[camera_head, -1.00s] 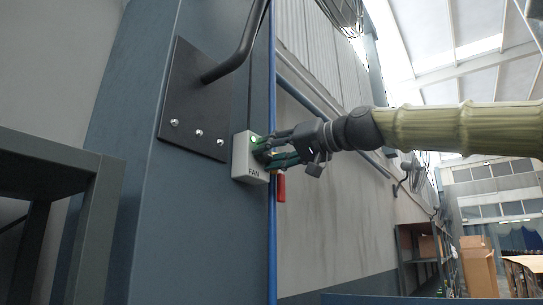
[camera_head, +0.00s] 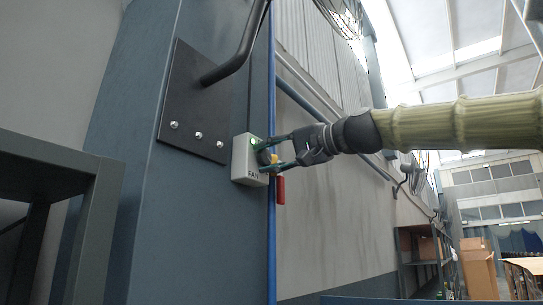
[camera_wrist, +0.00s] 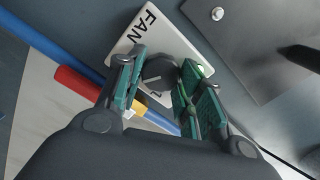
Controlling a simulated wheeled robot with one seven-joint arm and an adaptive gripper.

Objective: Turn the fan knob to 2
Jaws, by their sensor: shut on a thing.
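The fan control (camera_head: 240,160) is a small white box marked FAN on the edge of the blue-grey pillar. A green spot shows on its upper face. In the wrist view the white plate (camera_wrist: 128,43) carries a dark round knob (camera_wrist: 158,72) with a pale pointer line. My gripper (camera_head: 267,156) reaches it from the right. In the wrist view its green-padded fingers (camera_wrist: 161,70) stand on both sides of the knob, shut on it. Part of a printed mark shows below the knob; the other dial marks are hidden, so I cannot read the setting.
A bolted dark plate (camera_head: 190,105) with a bent bar sits just above left of the box. A blue pipe (camera_head: 272,220) runs down beside it, with a red piece (camera_head: 281,190) close below my gripper. A grey frame (camera_head: 95,220) stands at left.

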